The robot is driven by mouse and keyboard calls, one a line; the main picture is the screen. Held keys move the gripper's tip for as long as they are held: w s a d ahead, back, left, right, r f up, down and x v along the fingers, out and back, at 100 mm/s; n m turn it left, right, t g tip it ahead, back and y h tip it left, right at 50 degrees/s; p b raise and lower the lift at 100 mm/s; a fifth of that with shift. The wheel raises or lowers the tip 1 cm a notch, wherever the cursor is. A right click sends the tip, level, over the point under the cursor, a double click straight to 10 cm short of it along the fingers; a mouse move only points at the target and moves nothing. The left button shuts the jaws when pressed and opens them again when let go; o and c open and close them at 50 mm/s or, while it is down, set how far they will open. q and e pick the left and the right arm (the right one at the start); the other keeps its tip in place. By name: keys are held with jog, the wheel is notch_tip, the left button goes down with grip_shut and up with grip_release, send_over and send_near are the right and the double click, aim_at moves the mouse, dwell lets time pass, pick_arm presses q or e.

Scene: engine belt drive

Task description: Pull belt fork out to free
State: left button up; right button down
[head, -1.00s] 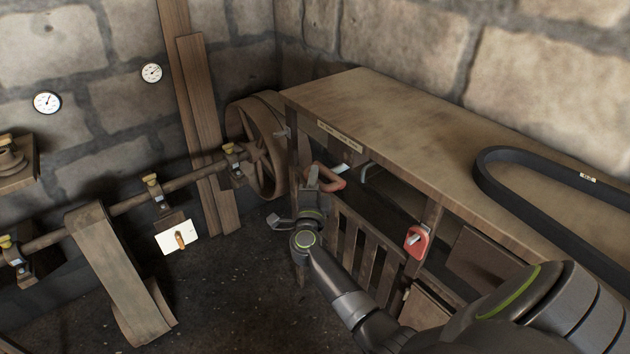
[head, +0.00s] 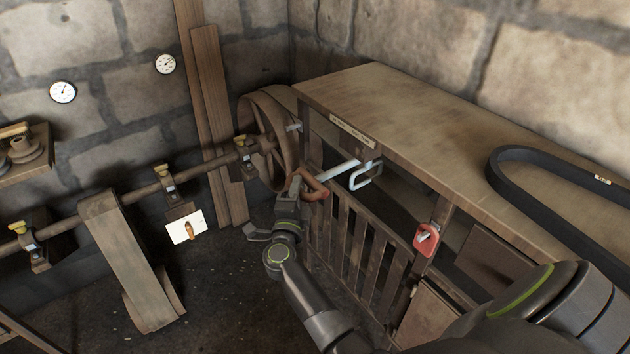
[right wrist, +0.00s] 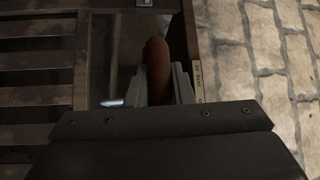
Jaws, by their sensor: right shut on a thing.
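The belt fork's reddish-brown handle (head: 318,192) is at the front left of the wooden bench. Its pale metal rod (head: 340,171) runs from the handle toward a bent metal loop (head: 368,176) under the bench top. My right gripper (head: 299,184) is shut on the handle. In the right wrist view, the handle (right wrist: 156,58) stands between the two fingers of the gripper (right wrist: 160,84). The fingers partly cover the handle. My left gripper is not in view.
The wooden bench (head: 410,117) carries a black belt (head: 510,172). A slatted gate (head: 350,238) and a red lock-like tag (head: 426,240) are below. A large wooden pulley (head: 268,140) on a shaft stands behind the gripper.

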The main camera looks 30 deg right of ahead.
jog(key=shift+a+f, duration=0.1)
jog(key=shift+a, duration=0.4)
jog(key=shift+d, duration=0.1)
jog(key=c, duration=1.5)
grip_release()
jog(key=shift+c, duration=0.2)
jog(key=shift+o, duration=1.3)
jog(key=shift+a, duration=0.25)
jog(key=shift+d, duration=0.1)
